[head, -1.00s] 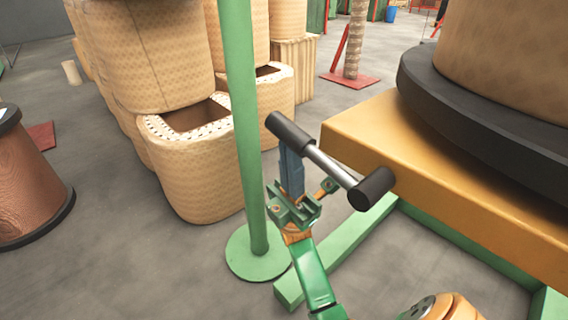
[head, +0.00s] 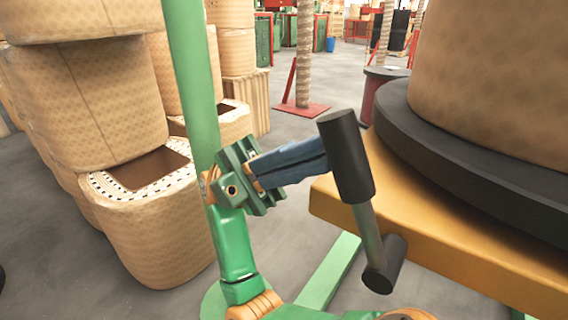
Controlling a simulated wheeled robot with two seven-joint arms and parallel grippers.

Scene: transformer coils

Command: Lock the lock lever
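The lock lever is a metal rod with a thick black grip (head: 345,157) at its upper end and a black hub (head: 384,265) at its lower end, by the side of the yellow platform (head: 450,255). It stands steep, the grip above and left of the hub.
Stacked tan coils (head: 95,105) fill the left. A large tan coil (head: 495,70) on a black disc (head: 440,150) rests on the yellow platform. Grey floor is open at the back.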

